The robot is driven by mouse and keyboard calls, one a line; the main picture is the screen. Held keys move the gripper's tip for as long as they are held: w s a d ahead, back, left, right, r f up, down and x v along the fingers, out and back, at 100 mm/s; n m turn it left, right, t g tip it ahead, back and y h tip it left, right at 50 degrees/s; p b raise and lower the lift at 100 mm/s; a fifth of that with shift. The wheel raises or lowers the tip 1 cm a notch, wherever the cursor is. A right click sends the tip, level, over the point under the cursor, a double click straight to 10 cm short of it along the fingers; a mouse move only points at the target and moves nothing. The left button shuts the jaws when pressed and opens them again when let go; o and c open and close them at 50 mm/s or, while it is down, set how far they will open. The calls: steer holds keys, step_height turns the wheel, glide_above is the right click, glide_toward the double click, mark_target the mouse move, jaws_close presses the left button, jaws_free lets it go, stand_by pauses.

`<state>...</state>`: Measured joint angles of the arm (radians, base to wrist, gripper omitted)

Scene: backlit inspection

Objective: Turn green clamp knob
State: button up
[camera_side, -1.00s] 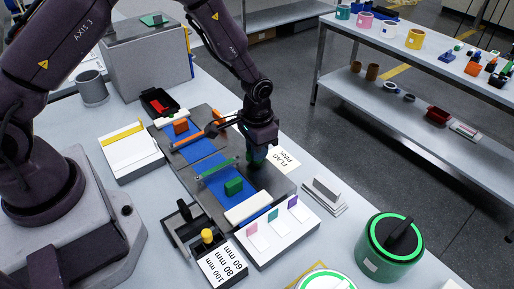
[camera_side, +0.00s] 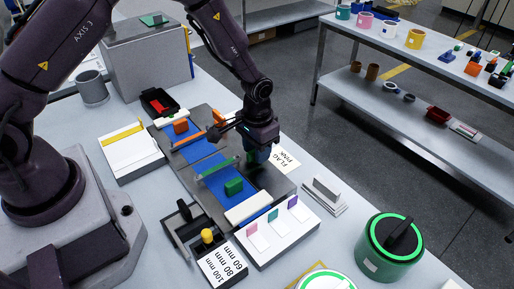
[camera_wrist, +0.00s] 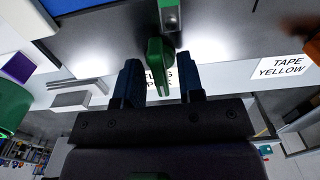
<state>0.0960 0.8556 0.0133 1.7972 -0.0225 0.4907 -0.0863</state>
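The green clamp knob (camera_wrist: 158,70) is an upright green handle in the wrist view, beside a grey metal bracket at the plate's edge. My gripper (camera_wrist: 160,75) has its two dark blue fingers on either side of the knob, with small gaps showing, so it is open. In the side view my gripper (camera_side: 256,150) is low at the plate's right edge and hides most of the knob. The green clamp bar (camera_side: 217,168) runs across a blue sheet, near a green block (camera_side: 233,187).
A white label card (camera_side: 284,160) is just right of my gripper. A white rack with coloured flags (camera_side: 277,232) and a black gauge holder (camera_side: 188,228) stand in front.

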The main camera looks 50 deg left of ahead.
step_height(320, 180, up, 13)
stand_by(0.7)
steer(key=s+a+r+t, duration=0.1)
steer(key=s+r+t, duration=0.1)
steer(key=s+r, duration=0.7)
steer(key=s+a+r+t, duration=0.2)
steer(key=s+r, duration=0.6)
steer(key=s, duration=0.4)
steer(key=shift+a+r+t, duration=0.25)
steer(key=shift+r+t, duration=0.15)
steer(key=shift+t, duration=0.4)
